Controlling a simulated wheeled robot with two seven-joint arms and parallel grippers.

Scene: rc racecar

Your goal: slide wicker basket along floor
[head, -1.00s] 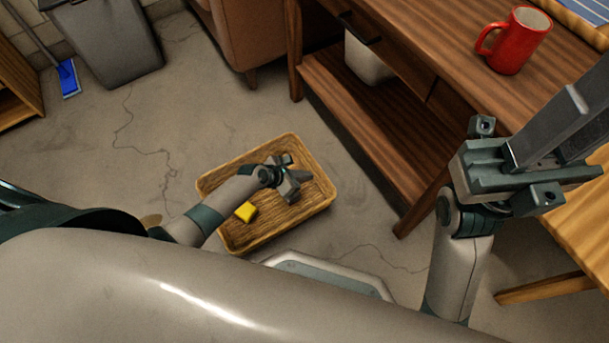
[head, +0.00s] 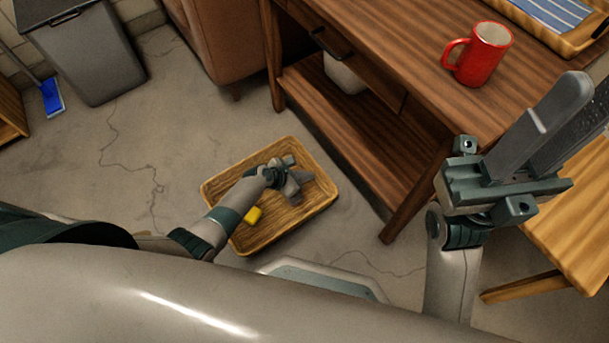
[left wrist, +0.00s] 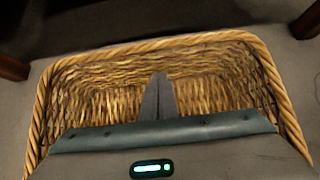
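The wicker basket (head: 213,189) is a shallow, rectangular tan tray on the concrete floor, left of the wooden table. My left gripper (head: 296,184) reaches over the basket, near its right side. In the left wrist view the basket's woven rim (left wrist: 150,47) and far wall span the frame. There the left fingers (left wrist: 160,88) lie side by side, shut with nothing visible between them, pointing at the far wall. I cannot tell whether they touch it. My right gripper (head: 562,108) is raised beside the table, away from the basket; its finger gap is unclear.
A small yellow object (head: 253,215) shows at the basket's front, partly behind my arm. The wooden table (head: 390,90), with a lower shelf, stands close right and holds a red mug (head: 479,54). A grey bin (head: 95,55) and blue-headed broom (head: 52,97) stand back left. Floor left of the basket is clear.

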